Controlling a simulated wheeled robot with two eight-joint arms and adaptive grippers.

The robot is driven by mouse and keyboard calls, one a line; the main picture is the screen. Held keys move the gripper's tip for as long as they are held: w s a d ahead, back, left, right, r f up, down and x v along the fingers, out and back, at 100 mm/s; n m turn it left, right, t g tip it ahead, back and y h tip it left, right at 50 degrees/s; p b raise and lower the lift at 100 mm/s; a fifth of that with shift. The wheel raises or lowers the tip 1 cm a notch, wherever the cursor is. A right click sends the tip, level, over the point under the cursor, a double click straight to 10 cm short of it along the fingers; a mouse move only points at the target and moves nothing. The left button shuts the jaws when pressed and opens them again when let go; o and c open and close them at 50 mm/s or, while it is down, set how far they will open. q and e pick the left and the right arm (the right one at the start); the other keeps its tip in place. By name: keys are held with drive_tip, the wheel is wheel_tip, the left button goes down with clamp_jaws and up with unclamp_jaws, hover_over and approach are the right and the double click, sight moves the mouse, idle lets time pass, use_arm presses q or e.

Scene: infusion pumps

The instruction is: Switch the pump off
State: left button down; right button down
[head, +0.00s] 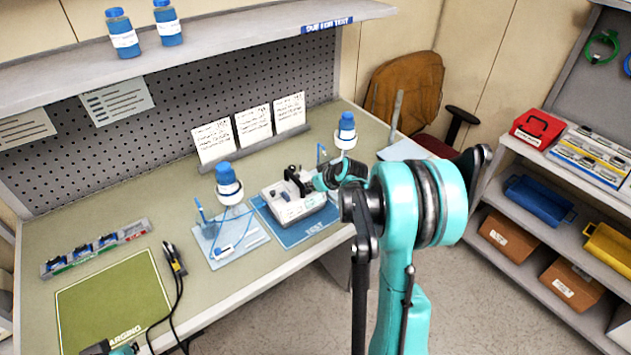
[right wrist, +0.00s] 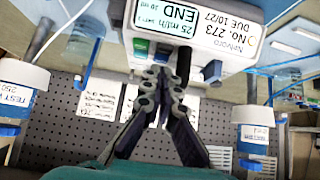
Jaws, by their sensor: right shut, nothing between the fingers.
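The white pump (head: 293,212) stands on the blue TEST mat (head: 312,232) on the bench. In the right wrist view the pump (right wrist: 205,22) appears at the top, with a label reading "25 ml/h END" and "No. 273 DUE 10/27". A green button (right wrist: 141,47) and a dark part (right wrist: 184,60) show on its edge. My right gripper (head: 295,178) is over the pump, shut and empty. Its fingertips (right wrist: 160,82) are close to the pump's controls; I cannot tell whether they touch. My left gripper (head: 95,348) shows only partly at the bottom edge, its jaws unclear.
A green CHARGING mat (head: 115,300), black cables (head: 176,275) and a tray of small items (head: 95,248) are further left. Cards (head: 250,128) stand behind.

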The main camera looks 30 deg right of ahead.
sight(309, 193)
drive_tip(key=shift+f, duration=1)
drive_tip(key=shift+f+b, duration=0.7)
drive_tip(key=shift+b, duration=0.15)
drive_tip(key=shift+s+f, duration=0.15)
drive_tip(key=shift+s, duration=0.05)
drive_tip(key=shift+s+a, duration=0.1)
drive_tip(key=shift+a, duration=0.05)
drive_tip(key=shift+s+r, duration=0.3)
drive_tip(key=shift+r, duration=0.05)
drive_tip(key=v, duration=0.7)
drive_tip(key=shift+r, duration=0.35)
